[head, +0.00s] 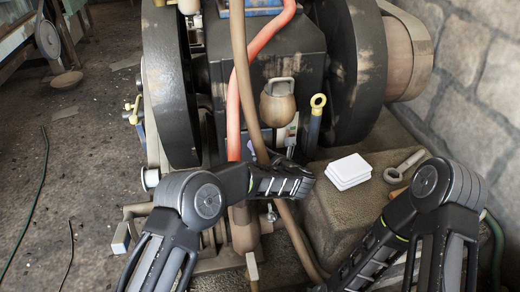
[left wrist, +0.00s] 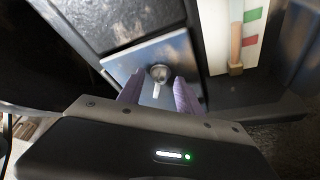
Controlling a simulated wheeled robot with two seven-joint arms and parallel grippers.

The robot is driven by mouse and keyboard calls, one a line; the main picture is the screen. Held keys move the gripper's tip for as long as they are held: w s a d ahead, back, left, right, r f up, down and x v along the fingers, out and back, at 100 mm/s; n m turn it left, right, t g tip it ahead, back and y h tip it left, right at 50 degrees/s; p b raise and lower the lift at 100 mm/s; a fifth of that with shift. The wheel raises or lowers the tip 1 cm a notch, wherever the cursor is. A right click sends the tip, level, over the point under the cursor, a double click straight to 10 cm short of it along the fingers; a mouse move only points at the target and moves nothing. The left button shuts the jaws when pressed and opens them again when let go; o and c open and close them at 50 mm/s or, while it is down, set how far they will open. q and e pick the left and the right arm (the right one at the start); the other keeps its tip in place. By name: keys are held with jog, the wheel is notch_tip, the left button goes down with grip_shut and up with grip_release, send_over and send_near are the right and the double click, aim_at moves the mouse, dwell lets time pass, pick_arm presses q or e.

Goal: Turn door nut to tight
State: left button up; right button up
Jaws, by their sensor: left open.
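The door nut (left wrist: 159,73) shows in the left wrist view as a small round metal fastener with a pale tab pointing down. It sits on a square grey metal door plate (left wrist: 178,52) set in a dark housing. My left gripper (left wrist: 157,92) is open, with its two purplish fingers pointing at the plate on either side below the nut. I cannot tell whether the fingers touch the plate. In the head view my left arm covers the nut and door. My right gripper is not seen; only my right arm shows at the lower right.
Beside the door is a white gauge strip (left wrist: 246,25) with green and red marks. In the head view a red hose (head: 245,85) and a brown belt (head: 241,60) run past the housing. Dark wheels (head: 168,80) flank it. A white block (head: 348,170) lies on a stone ledge.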

pick_arm(q)
jog(key=p+v, duration=0.3)
jog(key=v, duration=0.4)
jog(key=shift+s+d, duration=0.2)
jog(key=shift+s, duration=0.15)
jog(key=shift+r, duration=0.1)
